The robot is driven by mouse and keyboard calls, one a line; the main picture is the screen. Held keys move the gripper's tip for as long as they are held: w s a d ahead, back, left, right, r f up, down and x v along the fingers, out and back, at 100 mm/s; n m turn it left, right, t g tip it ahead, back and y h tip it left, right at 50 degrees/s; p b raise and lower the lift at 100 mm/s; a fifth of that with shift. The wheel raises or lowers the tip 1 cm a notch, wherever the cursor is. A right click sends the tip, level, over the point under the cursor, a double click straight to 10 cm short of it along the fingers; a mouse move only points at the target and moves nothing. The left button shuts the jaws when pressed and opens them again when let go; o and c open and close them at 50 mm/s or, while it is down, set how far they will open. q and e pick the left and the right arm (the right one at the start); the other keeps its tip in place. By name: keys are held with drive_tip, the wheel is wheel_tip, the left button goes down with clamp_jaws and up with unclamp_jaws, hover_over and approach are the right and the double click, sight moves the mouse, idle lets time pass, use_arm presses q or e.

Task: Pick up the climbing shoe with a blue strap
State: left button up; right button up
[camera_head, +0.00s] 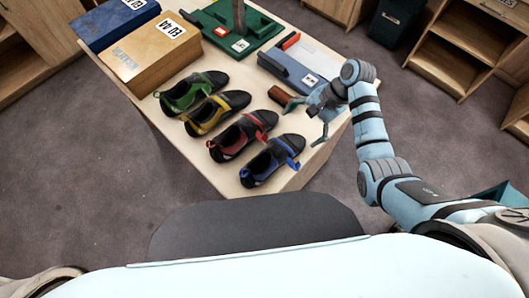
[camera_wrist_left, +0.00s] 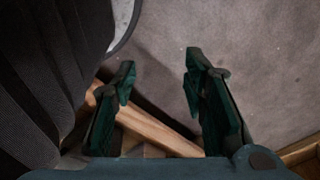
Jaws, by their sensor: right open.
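The climbing shoe with a blue strap (camera_head: 269,164) lies on the wooden table, nearest me in the row of shoes, with its strap facing right. My right gripper (camera_head: 303,123) is open and empty, to the right of and a little beyond this shoe. It is apart from the shoe. My left gripper is not visible in the head view. In the left wrist view my left gripper (camera_wrist_left: 158,75) shows with its fingers spread apart and nothing between them, over the grey floor.
Shoes with red (camera_head: 240,136), yellow (camera_head: 214,112) and green (camera_head: 190,92) straps lie beside it. A brown cylinder (camera_head: 279,95) is close to my right gripper.

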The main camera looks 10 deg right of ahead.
sight(287, 145)
drive_tip(key=a+f, duration=0.1)
drive_tip(key=s+a+f+b, duration=0.1)
drive_tip(key=f, duration=0.1)
drive_tip(key=s+a+f, duration=0.1)
drive_tip(key=f, duration=0.1)
drive_tip(key=shift+s+f, duration=0.1)
drive_tip(key=shift+f, duration=0.15)
drive_tip(key=x, duration=0.1)
drive_tip(key=b+x, duration=0.1)
drive_tip(key=x, duration=0.1)
drive_tip(key=w+x, duration=0.1)
drive_tip(key=x, duration=0.1)
drive_tip(key=shift+s, duration=0.1)
drive_tip(key=shift+s+r, duration=0.15)
drive_tip(key=shift+r, duration=0.05)
drive_tip(key=shift+c, duration=0.7)
drive_tip(key=c, duration=0.3)
use_arm(q)
drive_tip(key=f, duration=0.1)
drive_tip(key=s+f, duration=0.1)
drive_tip(key=shift+s+f, duration=0.3)
use_arm(e)
drive_tip(key=c, duration=1)
